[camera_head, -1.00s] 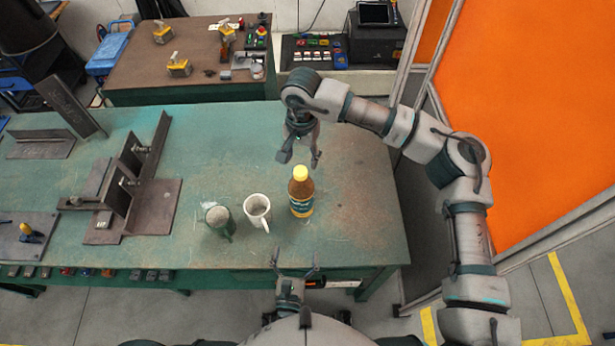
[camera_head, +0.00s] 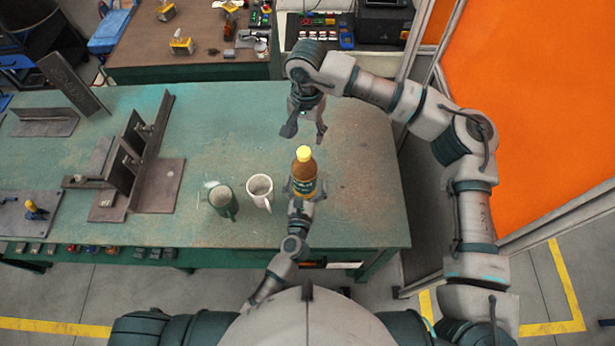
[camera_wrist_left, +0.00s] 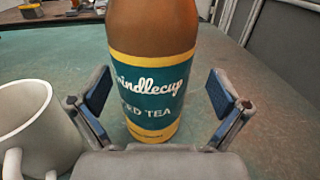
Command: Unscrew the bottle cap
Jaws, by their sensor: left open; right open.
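A brown bottle with a yellow cap (camera_head: 303,153) and a teal and yellow label stands upright on the green table (camera_head: 350,215). In the left wrist view the bottle (camera_wrist_left: 150,35) stands between the fingers of my left gripper (camera_wrist_left: 155,105), with a gap visible on each side. In the head view my left gripper (camera_head: 303,190) is low at the bottle's near side, open. My right gripper (camera_head: 303,135) hangs open and empty, pointing down, above and just behind the cap. The bottle's underside and back are hidden.
A white mug (camera_head: 260,188) and a dark green mug (camera_head: 223,201) stand left of the bottle; the white mug (camera_wrist_left: 30,125) is close to my left gripper. Steel angle pieces (camera_head: 135,165) lie farther left. The table right of the bottle is clear.

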